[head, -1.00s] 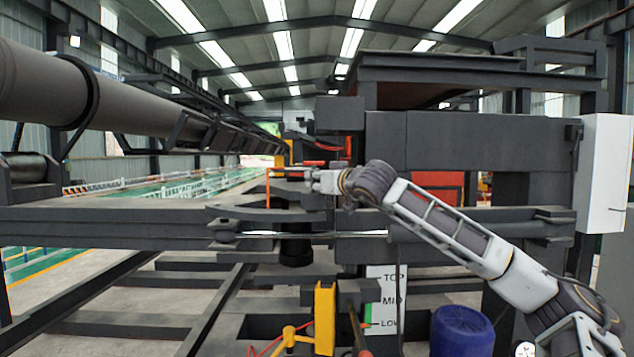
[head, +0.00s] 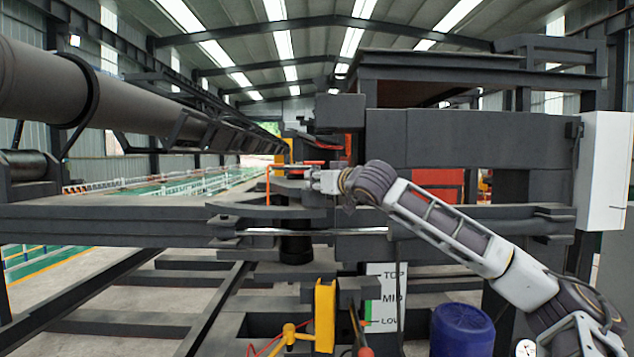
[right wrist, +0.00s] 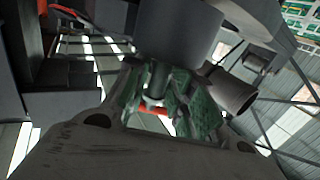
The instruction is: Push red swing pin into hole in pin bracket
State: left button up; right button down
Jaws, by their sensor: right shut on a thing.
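The red swing pin (head: 268,185) shows in the head view as a thin orange-red bent rod, with an upright part and a level part running right toward my right gripper. My right gripper (head: 309,180) is left of its wrist, beside the dark machine frame, shut on the pin. My left gripper is out of view.
A dark steel block (head: 470,140) stands right of the gripper. Dark plates and a shiny bar (head: 315,232) lie below. A blue drum (head: 462,330), a yellow post (head: 325,315) and a level sign (head: 390,298) are lower. A large pipe (head: 35,85) is at left.

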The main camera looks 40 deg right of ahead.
jog(key=shift+f, duration=0.1)
jog(key=c, duration=1.1)
grip_release()
jog(key=shift+c, duration=0.2)
jog(key=shift+a+f, duration=0.1)
jog(key=shift+f, duration=0.1)
jog(key=shift+s+a, duration=0.2)
jog(key=shift+s, duration=0.95)
jog(key=s+a+r, duration=0.1)
jog(key=s, duration=0.8)
jog(key=shift+s+a, duration=0.25)
